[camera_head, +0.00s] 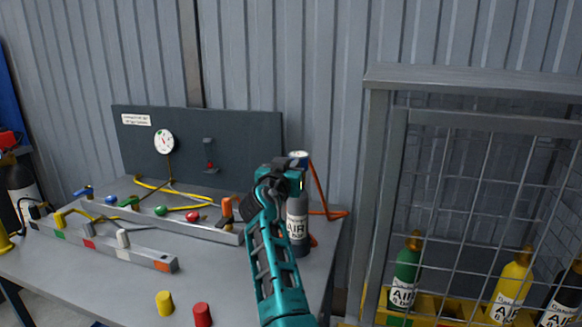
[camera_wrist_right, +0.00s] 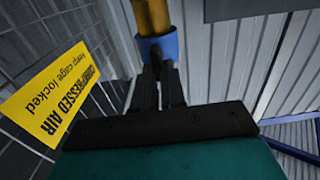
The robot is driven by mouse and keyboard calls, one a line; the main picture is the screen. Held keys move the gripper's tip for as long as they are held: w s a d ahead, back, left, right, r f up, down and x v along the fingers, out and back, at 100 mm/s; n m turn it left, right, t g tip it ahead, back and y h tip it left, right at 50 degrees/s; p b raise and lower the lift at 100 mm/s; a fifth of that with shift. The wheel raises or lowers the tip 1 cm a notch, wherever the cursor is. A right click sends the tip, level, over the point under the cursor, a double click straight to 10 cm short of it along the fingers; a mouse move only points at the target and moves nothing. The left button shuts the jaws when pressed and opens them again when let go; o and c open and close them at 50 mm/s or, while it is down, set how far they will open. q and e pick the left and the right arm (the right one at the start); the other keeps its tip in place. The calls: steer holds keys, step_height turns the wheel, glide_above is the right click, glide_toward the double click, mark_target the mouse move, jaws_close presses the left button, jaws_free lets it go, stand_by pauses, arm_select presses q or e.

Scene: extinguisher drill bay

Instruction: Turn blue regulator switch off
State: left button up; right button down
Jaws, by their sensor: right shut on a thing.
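My right gripper (camera_head: 292,170) is at the top of a grey air cylinder (camera_head: 298,222) standing at the table's right end. A blue-rimmed part with a pale top (camera_head: 298,156) shows just behind and above the gripper. In the right wrist view, the fingers of my right gripper (camera_wrist_right: 159,72) are close together and shut on a blue collar (camera_wrist_right: 158,47) around a brass stem (camera_wrist_right: 151,15). Whether this collar turns is not visible. My left gripper is not in view.
The grey table (camera_head: 110,275) carries rails with coloured levers, a yellow cap (camera_head: 165,303) and a red cap (camera_head: 202,314). A dark panel with a gauge (camera_head: 164,141) stands behind. An orange hose (camera_head: 318,190) hangs beside the cylinder. A mesh cage (camera_head: 375,200) stands right.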

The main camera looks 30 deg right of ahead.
arm_select(q)
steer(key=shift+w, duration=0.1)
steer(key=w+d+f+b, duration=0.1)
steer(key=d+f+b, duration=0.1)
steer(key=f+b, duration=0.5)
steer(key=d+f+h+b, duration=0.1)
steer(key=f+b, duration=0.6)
steer(key=b, duration=0.7)
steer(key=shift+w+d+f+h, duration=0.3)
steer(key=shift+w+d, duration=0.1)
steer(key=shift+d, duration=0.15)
arm_select(e)
steer(key=shift+s+d+f+m, duration=0.15)
steer(key=shift+s+f+m, duration=0.1)
steer(key=shift+m, duration=2.7)
steer(key=shift+s+d+f+m, duration=0.1)
steer(key=shift+d+f+m, duration=0.1)
steer(key=shift+m, duration=2.8)
steer(key=shift+s+d+f+m, duration=0.1)
steer(key=shift+s+f+m, duration=0.15)
steer(key=shift+m, duration=2.7)
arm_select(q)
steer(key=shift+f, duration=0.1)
